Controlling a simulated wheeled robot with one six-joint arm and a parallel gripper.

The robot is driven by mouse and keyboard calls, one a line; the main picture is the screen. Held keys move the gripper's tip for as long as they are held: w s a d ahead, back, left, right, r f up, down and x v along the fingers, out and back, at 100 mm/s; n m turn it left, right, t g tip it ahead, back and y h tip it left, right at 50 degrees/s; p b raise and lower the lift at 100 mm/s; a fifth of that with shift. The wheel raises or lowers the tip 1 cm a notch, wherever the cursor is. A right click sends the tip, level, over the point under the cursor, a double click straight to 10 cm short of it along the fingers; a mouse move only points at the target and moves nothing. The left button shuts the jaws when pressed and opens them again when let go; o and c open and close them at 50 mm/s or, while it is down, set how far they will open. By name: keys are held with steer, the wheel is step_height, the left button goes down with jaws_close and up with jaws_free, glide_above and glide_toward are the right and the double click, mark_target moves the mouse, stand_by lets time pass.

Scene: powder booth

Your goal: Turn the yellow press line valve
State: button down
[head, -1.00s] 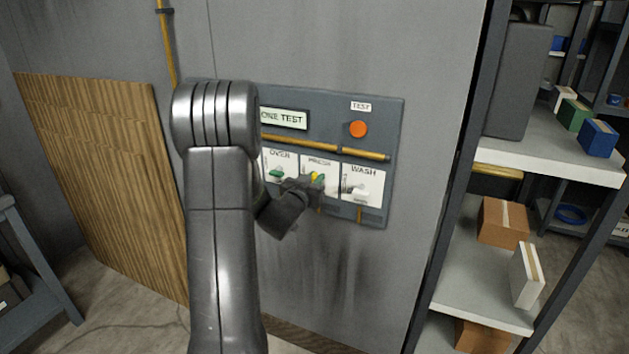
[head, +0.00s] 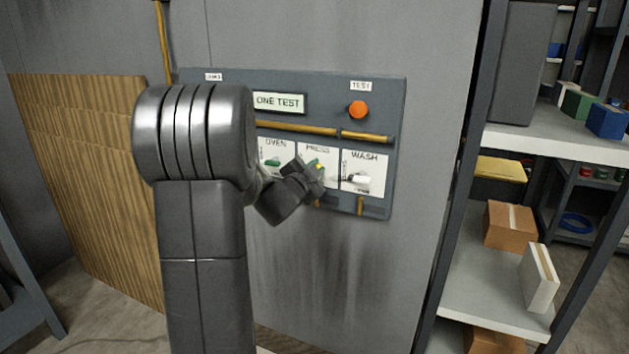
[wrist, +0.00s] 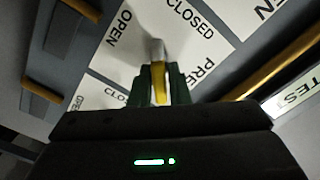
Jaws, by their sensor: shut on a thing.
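The yellow press valve handle (head: 319,167) is on the PRESS plate of the wall panel, mostly covered by my gripper (head: 315,166) in the head view. In the wrist view the yellow handle (wrist: 159,88) sits between the two dark green fingertips of my gripper (wrist: 159,84), which are shut on it. A grey stem shows just beyond it. The words OPEN and CLOSED are on the white plate (wrist: 190,50) around the handle. I cannot tell exactly where the handle points.
A green oven handle (head: 272,162) is to the left and a white wash handle (head: 358,179) close to the right. Above are a yellow pipe (head: 295,127), a ONE TEST display (head: 279,102) and an orange button (head: 358,109). A shelf rack (head: 480,280) with boxes stands at right.

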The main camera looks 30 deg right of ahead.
steer(key=m+b, duration=0.2)
steer(key=f+m+b, duration=0.1)
steer(key=m+b, duration=0.1)
steer(key=shift+s+m, duration=0.1)
steer(key=shift+m, duration=0.2)
steer(key=shift+d+m+b, duration=0.1)
steer(key=shift+m+b, duration=1.15)
steer(key=shift+m, duration=0.65)
steer(key=c, duration=1.5)
jaws_free()
steer(key=v, duration=1.4)
steer(key=shift+p, duration=0.35)
steer(key=shift+d, duration=0.1)
